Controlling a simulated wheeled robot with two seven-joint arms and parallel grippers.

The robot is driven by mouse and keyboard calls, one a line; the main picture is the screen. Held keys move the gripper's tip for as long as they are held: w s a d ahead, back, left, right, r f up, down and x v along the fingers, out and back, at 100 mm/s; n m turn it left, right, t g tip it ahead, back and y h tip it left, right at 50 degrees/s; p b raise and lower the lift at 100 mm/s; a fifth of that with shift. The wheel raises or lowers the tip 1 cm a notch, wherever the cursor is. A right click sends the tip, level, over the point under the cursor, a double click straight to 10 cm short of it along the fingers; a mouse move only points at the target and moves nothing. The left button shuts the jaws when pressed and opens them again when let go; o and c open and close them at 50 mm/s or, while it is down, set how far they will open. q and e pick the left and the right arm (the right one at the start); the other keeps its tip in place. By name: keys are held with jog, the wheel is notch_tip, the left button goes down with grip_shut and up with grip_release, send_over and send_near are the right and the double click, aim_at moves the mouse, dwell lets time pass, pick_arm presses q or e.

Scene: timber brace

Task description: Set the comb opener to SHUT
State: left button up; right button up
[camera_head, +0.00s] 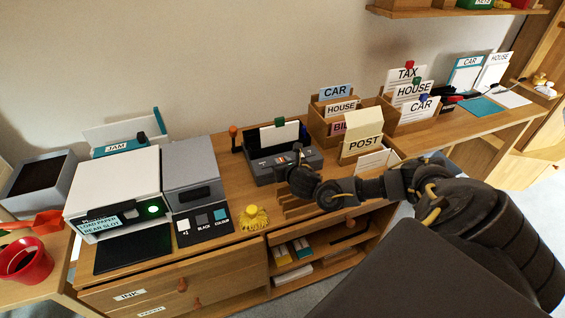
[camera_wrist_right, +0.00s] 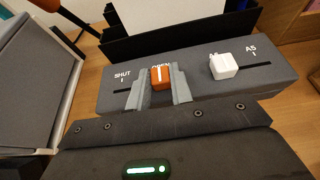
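The comb opener is a dark grey machine (camera_head: 264,173) in the middle of the desk. In the right wrist view its front panel (camera_wrist_right: 115,100) has a slot marked SHUT at the left and a partly hidden OPEN label. An orange slider knob (camera_wrist_right: 161,76) stands at the OPEN label, right of the SHUT mark. My right gripper (camera_wrist_right: 160,88) has one finger on each side of this knob, close against it, and appears shut on it. In the head view my right gripper (camera_head: 291,163) reaches over the machine's front and hides the knob. My left gripper is not in view.
A white knob (camera_wrist_right: 224,66) sits in a slot near the A5 mark. A printer (camera_head: 113,185) and a grey unit (camera_head: 191,178) stand to the left. Wooden card boxes (camera_head: 325,122) stand to the right. A yellow object (camera_head: 255,218) lies near the front edge.

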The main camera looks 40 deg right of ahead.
aim_at(266, 172)
grip_shut()
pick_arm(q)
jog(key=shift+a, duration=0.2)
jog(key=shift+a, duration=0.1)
pick_arm(e)
jog(key=a, duration=0.2)
jog(key=w+a+p, duration=0.1)
jog(key=a, duration=0.1)
jog(key=w+a, duration=0.1)
jog(key=a, duration=0.1)
jog(key=shift+a+p, duration=0.1)
jog(key=shift+p, duration=0.25)
jog(key=o, duration=0.6)
grip_release()
jog(key=shift+w+a, duration=0.1)
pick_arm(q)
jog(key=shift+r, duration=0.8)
pick_arm(e)
jog(key=shift+o, duration=0.2)
